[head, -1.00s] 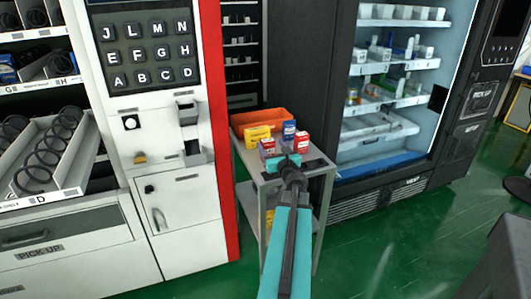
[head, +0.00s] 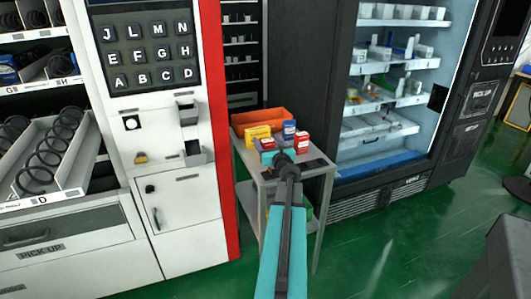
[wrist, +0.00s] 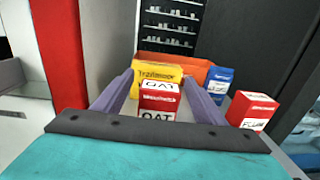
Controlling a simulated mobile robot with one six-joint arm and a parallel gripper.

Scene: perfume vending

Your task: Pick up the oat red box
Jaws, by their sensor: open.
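The oat red box (wrist: 159,103) is red and white with "OAT" on its front and top. In the wrist view it stands upright on the small grey table, between the two purple fingers of my gripper (wrist: 163,95). The fingers are open, one on each side of the box, and I cannot tell whether they touch it. In the head view my gripper (head: 278,157) is over the front of the table, and only a small red part of the oat box (head: 268,143) shows behind it.
A yellow box (wrist: 160,76) stands just behind the oat box. A blue box (wrist: 217,82) and another red box (wrist: 251,111) stand to its right. An orange bin (head: 258,120) is at the back of the grey table (head: 314,173). Vending machines stand on both sides.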

